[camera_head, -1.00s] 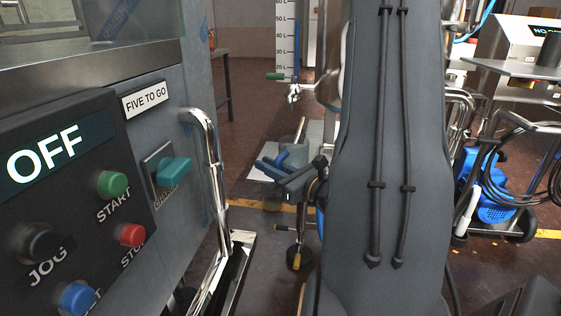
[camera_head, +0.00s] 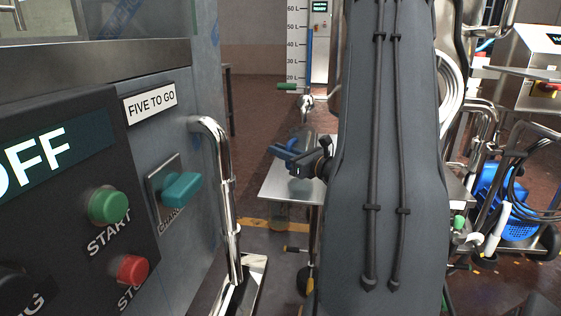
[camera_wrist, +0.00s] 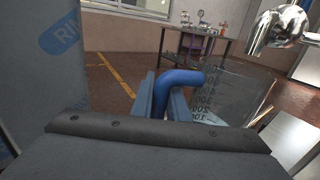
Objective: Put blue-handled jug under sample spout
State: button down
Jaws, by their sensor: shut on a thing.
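The clear jug (camera_wrist: 232,96) with printed graduations shows in the wrist view, upright or nearly so. Its blue handle (camera_wrist: 178,80) is between the two fingers of my gripper (camera_wrist: 160,98), which is shut on it. In the head view my gripper (camera_head: 298,158) is partly hidden by my arm, and the jug is hard to make out there. The metal sample spout (camera_head: 306,101), with a green-handled valve (camera_head: 288,86), is above and just beyond the gripper. In the wrist view the spout (camera_wrist: 278,28) is at the upper right, above and apart from the jug.
A steel shelf (camera_head: 274,186) is below the gripper. A control panel (camera_head: 75,170) with buttons and a chrome rail (camera_head: 222,170) stand close on the left. Hoses and a blue unit (camera_head: 495,195) are on the right. A far table (camera_wrist: 200,42) stands behind open floor.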

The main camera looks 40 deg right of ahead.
jog(key=f+b, duration=0.1)
jog(key=w+d+f, duration=0.1)
jog(key=w+d+f+b, duration=0.1)
jog(key=shift+w+d+f+b, duration=0.1)
jog(key=shift+d+f+b, duration=0.15)
jog(key=shift+f+b, duration=0.1)
jog(key=shift+r, duration=0.1)
jog(key=c, duration=2.2)
grip_release()
jog(key=o, duration=0.5)
